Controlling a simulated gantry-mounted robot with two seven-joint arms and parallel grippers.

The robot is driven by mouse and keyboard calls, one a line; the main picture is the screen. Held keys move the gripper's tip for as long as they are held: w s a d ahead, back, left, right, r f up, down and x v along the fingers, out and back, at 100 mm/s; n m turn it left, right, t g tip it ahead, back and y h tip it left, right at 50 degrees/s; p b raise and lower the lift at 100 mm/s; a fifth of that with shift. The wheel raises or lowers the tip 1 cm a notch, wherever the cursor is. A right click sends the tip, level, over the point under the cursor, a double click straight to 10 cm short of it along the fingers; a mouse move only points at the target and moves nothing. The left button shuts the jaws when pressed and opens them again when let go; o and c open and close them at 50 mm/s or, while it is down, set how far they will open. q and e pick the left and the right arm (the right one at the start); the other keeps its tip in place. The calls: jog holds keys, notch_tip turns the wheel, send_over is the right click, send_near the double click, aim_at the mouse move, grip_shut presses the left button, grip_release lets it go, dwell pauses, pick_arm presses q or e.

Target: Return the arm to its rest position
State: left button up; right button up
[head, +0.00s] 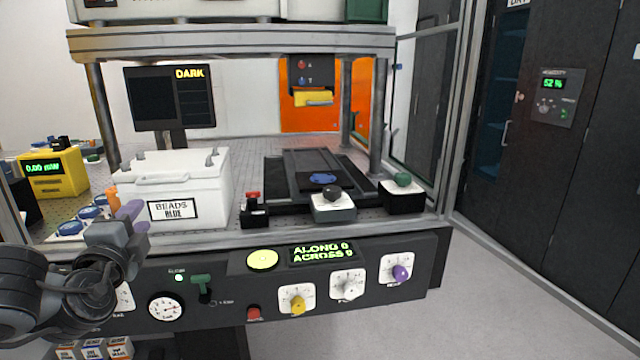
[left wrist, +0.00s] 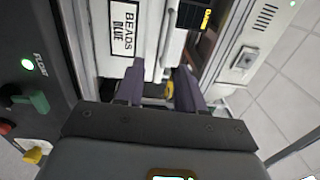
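My left arm comes in at the lower left of the head view. Its left gripper (head: 132,214) has purple fingers and is in front of the bench's front edge, at the left of the white box labelled BEADS BLUE (head: 173,190). In the left wrist view the two purple fingers of this gripper (left wrist: 160,75) stand apart with nothing held between them. The box also shows there, beyond the fingers (left wrist: 147,35). My right arm and gripper are in neither view.
A control panel (head: 230,300) with knobs and a green lever (head: 201,283) runs along the bench front, close to my left arm. A yellow meter (head: 54,172) and blue-topped pieces (head: 92,213) stand at the bench's left. Open floor (head: 480,310) lies at the right.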

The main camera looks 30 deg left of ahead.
pick_arm(q)
jog(key=w+d+f+m+g+h+p, duration=0.1)
jog(key=w+d+f+h+p, duration=0.1)
jog(key=d+f+p, duration=0.3)
jog(key=w+d+f+m+g+h+p, duration=0.1)
jog(key=w+d+f+h+p, duration=0.15)
jog(key=f, duration=0.45)
jog(key=s+d+f+n+g+h+p, duration=0.1)
jog(key=d+f+h+p, duration=0.1)
jog(key=d+f, duration=0.35)
jog(key=s+d+f+g+h+p, duration=0.1)
jog(key=s+d+f+h+p, duration=0.15)
jog(key=d+f, duration=0.35)
jog(key=s+d+f+n+g+h+p, duration=0.1)
jog(key=s+d+n+g+h+p, duration=0.15)
jog(key=s+d+p, duration=0.4)
jog(key=s+d+f+n+g+h+p, duration=0.1)
jog(key=s+d+n+p, duration=0.2)
jog(key=d, duration=0.6)
jog(key=s+a+r+n+g+p, duration=0.1)
jog(key=s+a+n+g+p, duration=0.2)
jog(key=s, duration=0.4)
notch_tip(320, 180, up, 38)
jog(key=p, duration=3.7)
jog(key=shift+w+d, duration=0.2)
jog(key=shift+d, duration=0.2)
jog(key=shift+r+n, duration=0.1)
jog(key=shift+n, duration=0.15)
